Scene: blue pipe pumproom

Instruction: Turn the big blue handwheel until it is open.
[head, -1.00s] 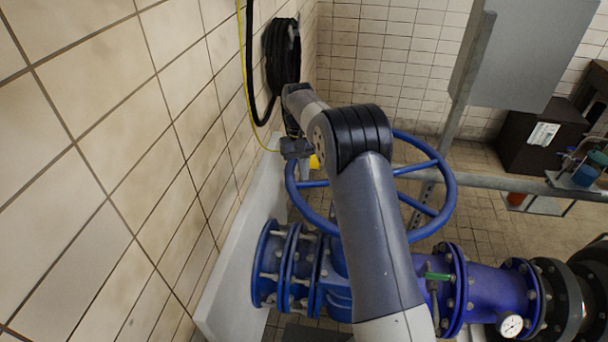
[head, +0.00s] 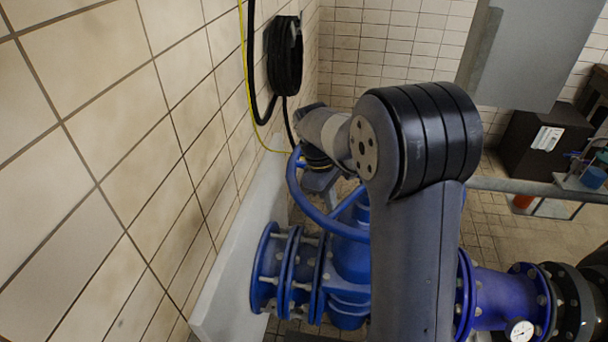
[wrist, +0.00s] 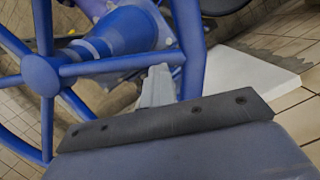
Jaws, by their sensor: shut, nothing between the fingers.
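The big blue handwheel (head: 309,207) stands over the blue valve in the middle of the head view; my arm hides its right half. In the wrist view its hub (wrist: 40,76), spokes and part of its rim (wrist: 189,45) show large. My gripper (head: 320,182) is at the wheel's left part in the head view, partly hidden by my wrist. In the wrist view my gripper (wrist: 157,86) shows as a narrow grey fingertip, shut and empty. It overlaps a spoke, just inside the rim; I cannot tell whether it touches.
A tiled wall runs along the left, with a black hose coil (head: 285,55) and a white ledge (head: 237,290) below. Blue flanged pipe (head: 502,297) with a gauge (head: 519,331) runs right. A grey cabinet (head: 530,50) hangs at upper right. Floor shows behind the wheel.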

